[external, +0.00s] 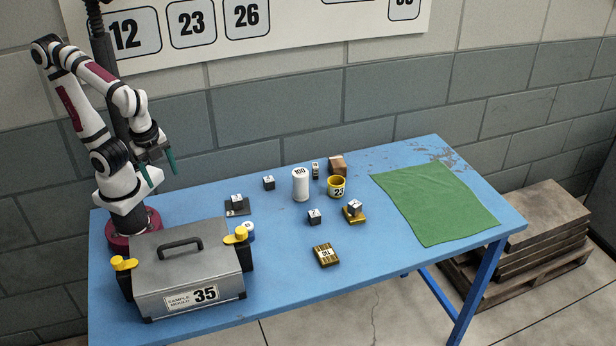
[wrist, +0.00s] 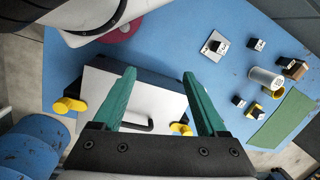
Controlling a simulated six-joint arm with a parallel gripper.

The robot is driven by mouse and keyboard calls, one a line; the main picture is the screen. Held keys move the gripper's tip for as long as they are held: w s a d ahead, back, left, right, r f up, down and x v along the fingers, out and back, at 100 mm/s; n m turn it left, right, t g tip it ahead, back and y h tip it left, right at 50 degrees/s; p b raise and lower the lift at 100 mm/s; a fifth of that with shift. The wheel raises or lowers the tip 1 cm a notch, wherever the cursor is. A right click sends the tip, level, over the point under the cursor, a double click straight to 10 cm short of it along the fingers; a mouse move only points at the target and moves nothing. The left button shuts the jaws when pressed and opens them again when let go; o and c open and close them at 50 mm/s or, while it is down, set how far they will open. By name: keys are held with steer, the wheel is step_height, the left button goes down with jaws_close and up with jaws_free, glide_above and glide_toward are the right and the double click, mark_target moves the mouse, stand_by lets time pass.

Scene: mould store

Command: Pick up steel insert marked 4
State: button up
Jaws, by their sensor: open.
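Several small dark steel cubes with white labelled tops stand on the blue table; their marks are too small to read, so I cannot tell which is 4. One cube (external: 236,199) sits on a grey plate (external: 230,212). Another cube (external: 268,183) stands behind it, and one (external: 314,217) stands near the middle. A further cube (external: 354,207) rests on a brass block (external: 356,219). In the wrist view, the cube on the plate (wrist: 222,43) is at upper right. My gripper (external: 160,177) is open and empty, high above the table's left end, left of all the cubes.
A grey mould box marked 35 (external: 195,265) with yellow-topped clamps stands front left. A white cylinder marked 100 (external: 300,187), yellow cup (external: 337,187), brown block (external: 338,163) and brass block (external: 325,256) share the table. A green cloth (external: 435,200) lies right. The front right is clear.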

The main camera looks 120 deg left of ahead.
steer(key=w+a+m+g+y, duration=0.1)
steer(key=w+a+g, duration=0.1)
steer(key=w+a, duration=0.3)
steer(key=w+a+g+y, duration=0.2)
steer(key=w+a, duration=0.1)
steer(key=w, duration=0.5)
steer(key=m+g+y, duration=0.2)
steer(key=g+y, duration=0.2)
steer(key=g, duration=0.1)
glide_toward(268, 183)
steer(key=shift+g, duration=0.3)
steer(key=x, duration=1.1)
steer(key=shift+a+f, duration=0.35)
steer(key=shift+f, duration=0.05)
jaws_close()
